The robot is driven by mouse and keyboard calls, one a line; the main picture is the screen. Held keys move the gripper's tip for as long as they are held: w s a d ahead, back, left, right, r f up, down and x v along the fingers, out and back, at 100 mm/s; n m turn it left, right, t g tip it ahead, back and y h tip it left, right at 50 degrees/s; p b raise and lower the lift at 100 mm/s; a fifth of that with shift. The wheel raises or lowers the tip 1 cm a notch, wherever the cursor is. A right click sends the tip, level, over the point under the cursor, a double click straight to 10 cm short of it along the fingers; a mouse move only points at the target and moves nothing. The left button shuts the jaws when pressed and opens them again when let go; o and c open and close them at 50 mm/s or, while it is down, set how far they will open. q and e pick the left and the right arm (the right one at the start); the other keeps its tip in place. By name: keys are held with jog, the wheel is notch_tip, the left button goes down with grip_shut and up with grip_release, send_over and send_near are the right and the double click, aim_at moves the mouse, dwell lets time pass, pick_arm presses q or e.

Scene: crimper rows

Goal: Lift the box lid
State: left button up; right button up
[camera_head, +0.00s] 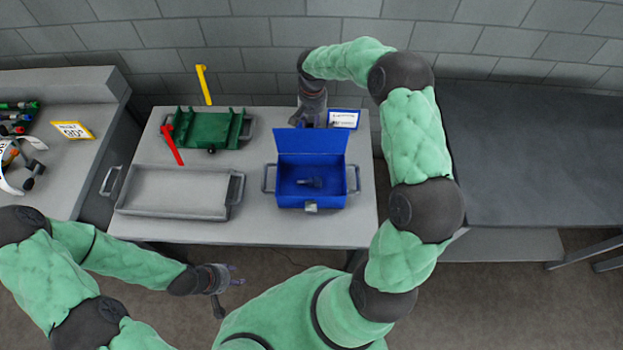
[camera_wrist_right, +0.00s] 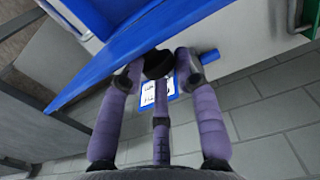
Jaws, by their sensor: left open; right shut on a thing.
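The blue box (camera_head: 311,202) stands on the right part of the grey table, with a dark object (camera_head: 310,183) lying inside. Its blue lid (camera_head: 310,141) stands up at the back, so the box is open. My right gripper (camera_head: 311,118) is behind the lid at its upper edge. In the right wrist view its purple fingers (camera_wrist_right: 158,70) are closed at the blue lid edge (camera_wrist_right: 175,38), around a dark piece there. My left gripper (camera_head: 232,275) is open and empty, in front of the table and well away from the box.
A grey tray (camera_head: 180,192) and a green holder (camera_head: 205,132) stand left of the box. A red bar (camera_head: 173,146) and a yellow bar (camera_head: 204,85) stick up near the holder. A small blue-framed sign (camera_head: 343,119) stands behind the box. A dark side table (camera_head: 540,160) is at the right.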

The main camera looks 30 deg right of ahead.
jog(key=w, duration=0.1)
jog(key=w+d, duration=0.2)
jog(key=shift+w+r, duration=0.15)
jog(key=shift+r, duration=0.15)
jog(key=o, duration=0.9)
jog(key=shift+f, duration=0.1)
jog(key=shift+r, duration=4)
